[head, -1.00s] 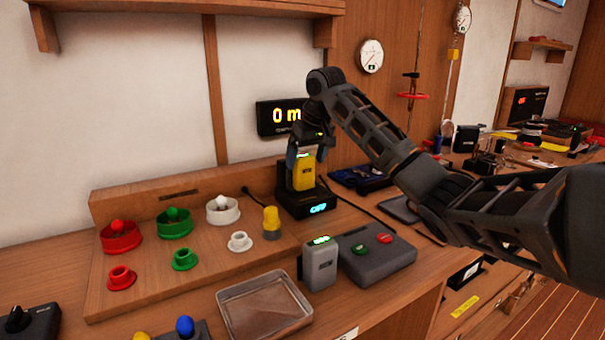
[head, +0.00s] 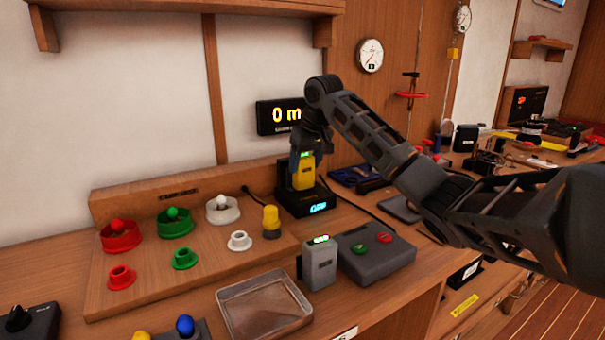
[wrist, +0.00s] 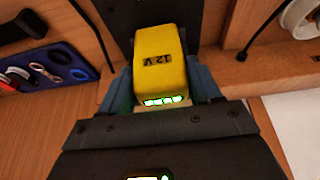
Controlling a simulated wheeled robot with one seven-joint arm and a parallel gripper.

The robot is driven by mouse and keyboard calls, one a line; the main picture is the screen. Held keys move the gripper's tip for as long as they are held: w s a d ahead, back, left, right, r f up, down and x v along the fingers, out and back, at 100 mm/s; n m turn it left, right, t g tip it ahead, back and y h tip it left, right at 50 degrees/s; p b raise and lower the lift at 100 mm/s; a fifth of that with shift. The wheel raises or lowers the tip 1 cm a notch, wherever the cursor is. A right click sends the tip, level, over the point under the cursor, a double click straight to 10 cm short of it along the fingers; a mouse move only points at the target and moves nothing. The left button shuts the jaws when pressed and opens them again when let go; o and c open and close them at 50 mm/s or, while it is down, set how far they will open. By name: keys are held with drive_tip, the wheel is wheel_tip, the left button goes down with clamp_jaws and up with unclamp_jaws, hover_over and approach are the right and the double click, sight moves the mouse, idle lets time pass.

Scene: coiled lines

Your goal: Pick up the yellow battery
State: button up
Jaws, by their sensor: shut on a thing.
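The yellow battery (head: 303,174) stands upright in the black charger (head: 306,204) with a lit blue display. In the wrist view the yellow battery (wrist: 160,62) shows "12 V" and a row of green lights. My gripper (head: 305,152) comes from above and is shut on the battery's upper part. In the wrist view the blue fingers of my gripper (wrist: 161,90) lie on both sides of the battery. The battery's lower end is hidden in the charger, or too dark to make out.
A grey battery (head: 320,263) with green lights stands in front, beside a grey box (head: 376,252) with green and red buttons. An empty tray (head: 264,305) is near the front edge. A yellow-topped item (head: 271,222) and a panel of coloured fittings (head: 172,225) are to the left.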

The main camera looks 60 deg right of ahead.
drive_tip(key=shift+c, duration=1.1)
wheel_tip(320, 180, up, 10)
drive_tip(key=shift+r+p, duration=0.85)
